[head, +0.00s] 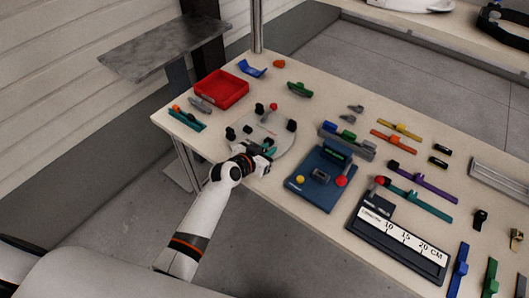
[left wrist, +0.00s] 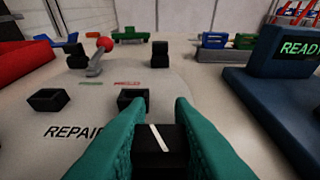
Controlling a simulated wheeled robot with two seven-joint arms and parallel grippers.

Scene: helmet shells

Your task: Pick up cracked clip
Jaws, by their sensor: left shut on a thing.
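The cracked clip (left wrist: 154,140) is a small black block with a white line across its top. It sits between the teal fingers of my left gripper (left wrist: 158,112) in the left wrist view. The gripper is shut on it, low over the near edge of a round grey repair plate (left wrist: 195,84). In the head view my left gripper (head: 267,149) hides most of the clip. I cannot tell whether the clip still touches the plate. Several other black blocks stand on the plate, one just ahead of the fingers (left wrist: 133,99). My right gripper is not in view.
A lever with a red knob (left wrist: 104,45) rises from the plate. A blue fixture with a lit display (left wrist: 297,48) stands to the right. A red tray (head: 221,89) lies behind left. Coloured strips and a ruler board (head: 400,238) lie further right.

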